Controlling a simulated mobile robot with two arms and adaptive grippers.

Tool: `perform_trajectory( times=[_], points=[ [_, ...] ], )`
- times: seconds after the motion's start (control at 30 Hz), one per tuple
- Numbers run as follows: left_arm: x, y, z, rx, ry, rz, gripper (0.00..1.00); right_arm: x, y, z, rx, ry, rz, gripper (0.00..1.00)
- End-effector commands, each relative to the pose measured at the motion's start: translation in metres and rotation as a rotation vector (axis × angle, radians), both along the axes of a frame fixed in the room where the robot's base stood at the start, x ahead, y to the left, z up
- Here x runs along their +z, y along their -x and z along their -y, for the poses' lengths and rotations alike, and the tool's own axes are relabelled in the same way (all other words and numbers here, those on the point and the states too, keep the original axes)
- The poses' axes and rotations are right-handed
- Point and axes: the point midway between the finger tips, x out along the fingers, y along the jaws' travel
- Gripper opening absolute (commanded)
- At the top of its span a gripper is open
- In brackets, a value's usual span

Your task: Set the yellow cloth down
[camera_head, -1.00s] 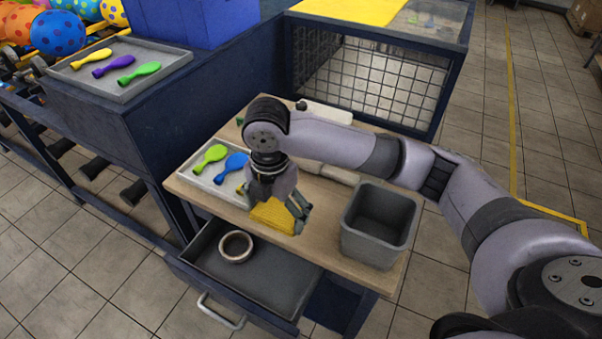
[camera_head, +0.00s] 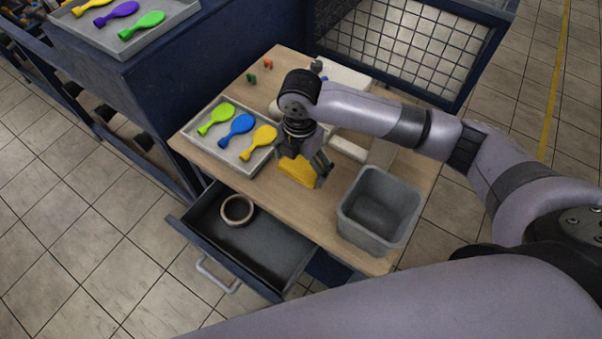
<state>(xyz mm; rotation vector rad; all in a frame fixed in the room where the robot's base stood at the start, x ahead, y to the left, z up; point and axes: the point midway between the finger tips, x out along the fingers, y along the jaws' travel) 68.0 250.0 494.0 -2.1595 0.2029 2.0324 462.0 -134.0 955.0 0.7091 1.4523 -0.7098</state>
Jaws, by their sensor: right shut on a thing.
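The yellow cloth (camera_head: 294,176) is a small folded piece at the wooden tabletop, between the balloon tray and the grey bin. My right gripper (camera_head: 306,172) points down and is shut on the cloth, hiding part of it. I cannot tell whether the cloth touches the wood or is just above it. My left gripper is not in view.
A grey tray (camera_head: 200,142) with green, blue and yellow balloons lies left of the gripper. A grey bin (camera_head: 381,208) stands at the table's right front. An open drawer (camera_head: 262,240) below holds a tape roll (camera_head: 237,209). Tabletop (camera_head: 330,220) before the cloth is clear.

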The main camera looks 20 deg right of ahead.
Motion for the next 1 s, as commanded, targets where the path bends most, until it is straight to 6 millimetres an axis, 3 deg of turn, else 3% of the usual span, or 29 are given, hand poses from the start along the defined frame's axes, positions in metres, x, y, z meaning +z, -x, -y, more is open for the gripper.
perform_trajectory(
  times=[0.3,0.53,0.93,0.97,1.0],
  points=[
    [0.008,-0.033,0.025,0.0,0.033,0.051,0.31,-0.035,0.001,0.0,0.001,0.0,-0.002,0.68],
    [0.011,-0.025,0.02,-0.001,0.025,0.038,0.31,-0.065,0.0,0.0,0.001,0.0,0.0,0.68],
    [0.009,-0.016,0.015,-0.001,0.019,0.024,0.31,-0.07,0.0,0.0,0.001,-0.001,0.001,0.68],
    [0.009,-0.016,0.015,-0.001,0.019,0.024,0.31,-0.07,0.0,-0.001,0.001,-0.001,0.001,0.92],
    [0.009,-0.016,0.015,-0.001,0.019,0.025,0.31,-0.07,0.0,-0.001,0.001,-0.001,0.001,0.95]
  ],
)
